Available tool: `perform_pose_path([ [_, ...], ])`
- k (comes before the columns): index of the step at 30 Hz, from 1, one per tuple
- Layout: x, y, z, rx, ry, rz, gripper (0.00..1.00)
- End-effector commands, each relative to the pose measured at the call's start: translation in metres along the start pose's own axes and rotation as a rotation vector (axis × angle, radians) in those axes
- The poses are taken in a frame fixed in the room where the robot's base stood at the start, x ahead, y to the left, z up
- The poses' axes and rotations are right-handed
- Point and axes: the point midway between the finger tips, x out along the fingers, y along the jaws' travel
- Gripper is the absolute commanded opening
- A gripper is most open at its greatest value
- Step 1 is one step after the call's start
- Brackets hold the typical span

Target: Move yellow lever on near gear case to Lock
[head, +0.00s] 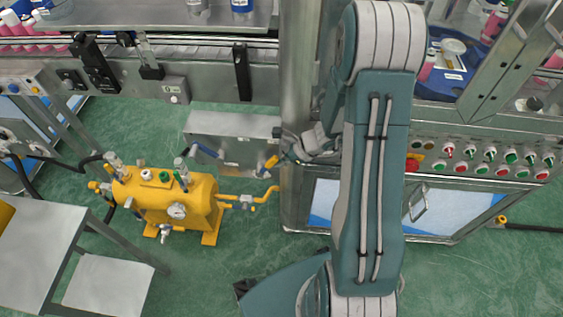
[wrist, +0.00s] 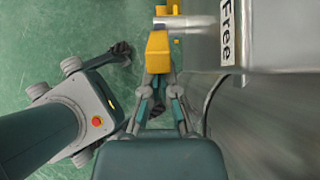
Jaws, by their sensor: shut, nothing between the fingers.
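The gear case (head: 235,126) is a grey metal box left of my arm in the head view; its side also shows at the upper right of the wrist view (wrist: 280,35). The yellow lever (head: 271,162) is at its right end. In the wrist view the lever (wrist: 158,47) sticks out beside the case on a metal shaft. A label reading "Free" (wrist: 227,30) is next to it. My gripper (head: 287,154) is shut and empty, with its fingertips (wrist: 157,76) at the lever's lower end. I cannot tell if they touch. No Lock label is readable.
A blue lever (head: 205,150) is at the left end of the case. A yellow tank (head: 168,205) with valves and a gauge stands to the lower left. A steel cabinet frame (head: 297,200) stands close by my gripper. Green floor (head: 240,250) is open in front.

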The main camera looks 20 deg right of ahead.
Motion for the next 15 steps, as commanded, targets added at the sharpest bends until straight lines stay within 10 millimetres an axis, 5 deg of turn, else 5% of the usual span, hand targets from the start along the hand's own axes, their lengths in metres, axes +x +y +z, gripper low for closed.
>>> perform_pose_path([
  [15,-0.0003,0.0001,0.0083,-0.003,0.074,-0.001,0.00],
])
